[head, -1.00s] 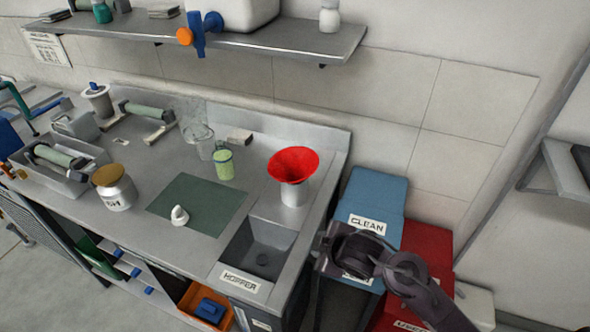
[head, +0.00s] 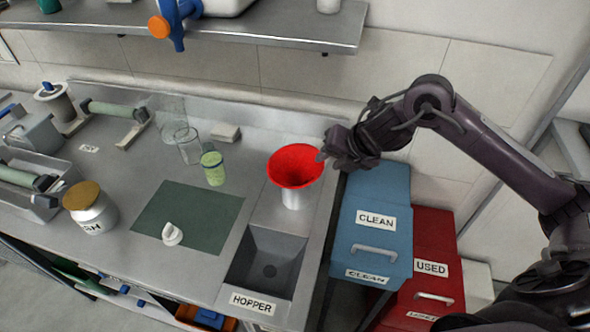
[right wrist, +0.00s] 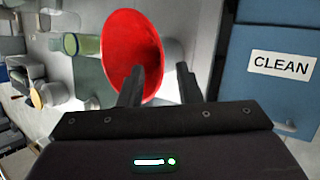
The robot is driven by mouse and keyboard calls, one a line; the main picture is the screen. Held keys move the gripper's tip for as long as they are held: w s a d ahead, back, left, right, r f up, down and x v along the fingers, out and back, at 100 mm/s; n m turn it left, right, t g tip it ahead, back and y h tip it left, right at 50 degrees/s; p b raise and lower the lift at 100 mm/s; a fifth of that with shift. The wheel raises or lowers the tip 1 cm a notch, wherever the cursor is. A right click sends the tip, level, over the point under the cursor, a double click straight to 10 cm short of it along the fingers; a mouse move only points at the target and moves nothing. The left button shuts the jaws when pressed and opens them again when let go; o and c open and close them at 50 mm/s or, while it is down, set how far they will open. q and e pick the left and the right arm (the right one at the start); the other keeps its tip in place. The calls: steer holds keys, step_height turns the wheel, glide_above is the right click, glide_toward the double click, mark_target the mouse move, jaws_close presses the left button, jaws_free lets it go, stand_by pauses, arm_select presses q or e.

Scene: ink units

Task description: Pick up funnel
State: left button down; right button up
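The red funnel (head: 296,166) sits mouth up on a pale cylindrical holder (head: 296,197) on the steel bench, behind the hopper sink. My right gripper (head: 329,155) is at the funnel's right rim in the head view. In the right wrist view the funnel (right wrist: 131,50) lies ahead, and the two fingers of the gripper (right wrist: 160,82) stand apart. The left finger overlaps the red rim in that view, and the right finger is over the holder's side. I cannot tell whether either finger touches the funnel. My left gripper is not in view.
The hopper sink (head: 268,265) is in front of the funnel. A green-filled beaker (head: 213,168) and clear glassware stand to its left. A blue CLEAN bin (head: 372,240) and a red USED bin (head: 428,270) stand right of the bench. A shelf (head: 270,28) hangs above.

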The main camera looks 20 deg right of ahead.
mark_target(322, 164)
steer(key=p+x, duration=0.1)
steer(key=x, duration=0.5)
steer(key=shift+w+r, duration=0.1)
steer(key=shift+d, duration=0.1)
jaws_close()
